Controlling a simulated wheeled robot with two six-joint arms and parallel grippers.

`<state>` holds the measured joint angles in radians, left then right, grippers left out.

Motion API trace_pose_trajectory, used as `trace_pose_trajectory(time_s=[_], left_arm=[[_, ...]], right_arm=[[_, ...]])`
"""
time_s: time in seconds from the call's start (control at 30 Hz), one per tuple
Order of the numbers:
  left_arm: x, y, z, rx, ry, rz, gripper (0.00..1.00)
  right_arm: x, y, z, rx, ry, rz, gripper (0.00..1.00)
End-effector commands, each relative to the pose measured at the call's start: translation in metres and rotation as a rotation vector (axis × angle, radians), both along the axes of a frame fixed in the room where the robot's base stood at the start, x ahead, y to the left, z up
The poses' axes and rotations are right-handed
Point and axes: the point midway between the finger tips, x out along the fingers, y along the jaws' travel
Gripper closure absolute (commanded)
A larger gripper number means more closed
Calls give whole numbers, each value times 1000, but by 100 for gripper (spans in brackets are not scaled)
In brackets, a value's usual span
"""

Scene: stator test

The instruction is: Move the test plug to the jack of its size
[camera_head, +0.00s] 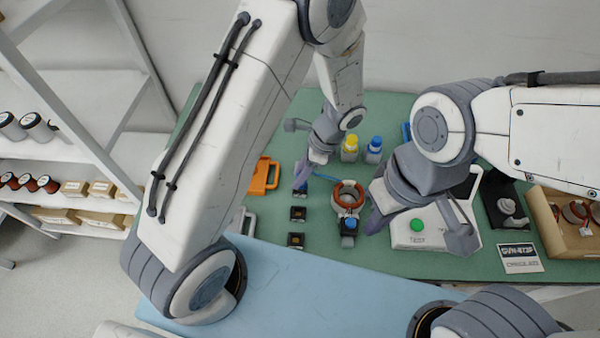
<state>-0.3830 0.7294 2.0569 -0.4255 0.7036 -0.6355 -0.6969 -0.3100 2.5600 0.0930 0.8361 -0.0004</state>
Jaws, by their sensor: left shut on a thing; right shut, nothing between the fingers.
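My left gripper (302,178) is shut at the top of a column of small dark square jacks. The test plug between its fingers is mostly hidden; a blue lead (325,178) runs from there toward the stator. Below the gripper are a middle jack (298,213) and a lower jack (295,240). I cannot tell whether the plug touches the top jack. The stator, a copper-coloured ring (348,194), stands to the right with a blue-topped block (348,225) in front. My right gripper (377,219) is shut and empty, just right of the stator.
A white tester with a green button (417,225) sits beside the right gripper. Yellow (349,148) and blue (374,150) bottles stand behind. An orange-handled item (263,176) lies left. A label card (520,258), a black tray (505,205) and a cardboard box (550,225) are at right.

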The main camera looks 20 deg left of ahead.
Motion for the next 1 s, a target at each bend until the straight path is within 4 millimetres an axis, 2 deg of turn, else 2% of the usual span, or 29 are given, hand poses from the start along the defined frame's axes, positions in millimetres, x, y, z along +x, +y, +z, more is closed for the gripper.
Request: trace_pose_trajectory(time_s=[0.87, 0.9, 0.97, 1.0], left_arm=[[0, 0, -11, 0, 0, 0, 100], [0, 0, -11, 0, 0, 0, 46], [0, 0, -11, 0, 0, 0, 26], [0, 0, -11, 0, 0, 0, 26]], right_arm=[[0, 0, -5, 0, 0, 0, 100], [0, 0, -5, 0, 0, 0, 100], [0, 0, -5, 0, 0, 0, 100], [0, 0, -5, 0, 0, 0, 100]])
